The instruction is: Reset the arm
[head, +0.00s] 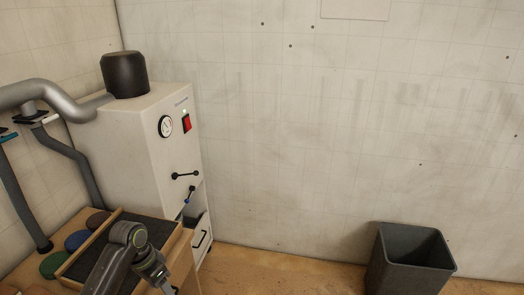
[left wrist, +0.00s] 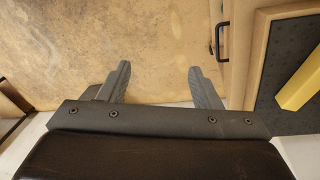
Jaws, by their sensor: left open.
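My left arm shows at the lower left of the head view, over the edge of a wooden bench with a dark top (head: 152,232). Bare brown floor (left wrist: 150,35) lies beyond the fingers. My right arm and gripper are not in view.
A white machine cabinet (head: 125,135) with a gauge and red switch stands behind the bench. A dark bin (head: 410,262) stands at the lower right. A yellow piece (left wrist: 300,85) lies on a dark wood-framed panel beside a cabinet handle (left wrist: 222,40). The middle floor is clear.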

